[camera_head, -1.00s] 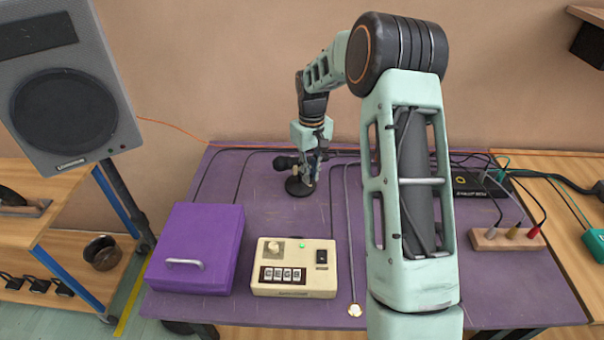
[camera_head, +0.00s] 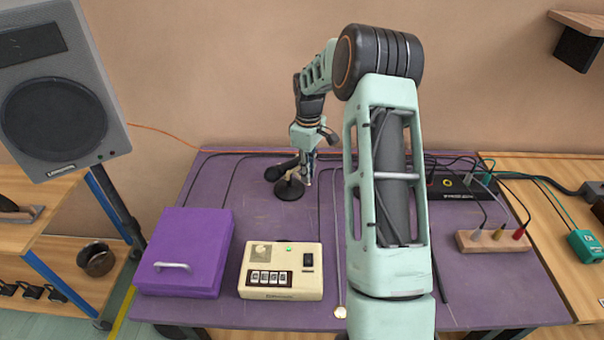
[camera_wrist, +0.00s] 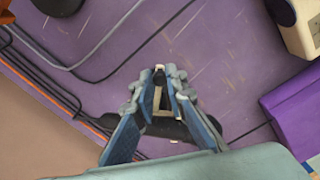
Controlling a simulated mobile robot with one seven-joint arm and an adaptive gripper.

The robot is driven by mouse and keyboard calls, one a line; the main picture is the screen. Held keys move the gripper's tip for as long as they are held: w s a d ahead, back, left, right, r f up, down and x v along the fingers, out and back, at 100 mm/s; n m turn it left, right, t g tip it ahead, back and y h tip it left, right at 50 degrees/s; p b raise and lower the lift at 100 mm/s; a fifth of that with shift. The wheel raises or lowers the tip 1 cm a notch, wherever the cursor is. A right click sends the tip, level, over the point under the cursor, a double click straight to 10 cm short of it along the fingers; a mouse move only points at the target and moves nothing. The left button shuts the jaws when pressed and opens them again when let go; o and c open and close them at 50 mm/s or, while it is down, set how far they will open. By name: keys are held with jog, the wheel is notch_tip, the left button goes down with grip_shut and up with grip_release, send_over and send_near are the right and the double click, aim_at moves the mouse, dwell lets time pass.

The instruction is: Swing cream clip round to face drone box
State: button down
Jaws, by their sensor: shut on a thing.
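The cream clip (camera_wrist: 157,104) shows in the wrist view as a pale piece between the two fingers of my gripper (camera_wrist: 162,80). My gripper is shut on it, and the fingers hide much of it. In the head view my gripper (camera_head: 307,179) points down beside a small dark stand (camera_head: 289,190) with a black microphone-like part (camera_head: 279,171) reaching left. The cream box (camera_head: 282,271) with a knob, green light and letter windows, which looks like the drone box, sits at the front of the purple table. I cannot tell which way the clip faces.
A purple box (camera_head: 186,252) with a handle stands left of the cream box. Thin cables (camera_head: 336,235) cross the table. A wooden block with plugs (camera_head: 493,239) sits at the right, a large speaker (camera_head: 62,100) at the left. Open tabletop lies between stand and cream box.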

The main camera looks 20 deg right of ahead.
jog(key=w+d+n+p, duration=0.1)
jog(key=w+d+n, duration=0.2)
jog(key=n, duration=0.6)
jog(key=shift+w+d+p, duration=0.3)
jog(key=shift+w+p, duration=0.1)
jog(key=shift+w, duration=0.65)
jog(key=shift+w+r+n, duration=0.1)
jog(key=shift+n, duration=0.3)
jog(key=c, duration=1.9)
grip_release()
jog(key=shift+c, duration=0.2)
notch_tip(320, 180, up, 12)
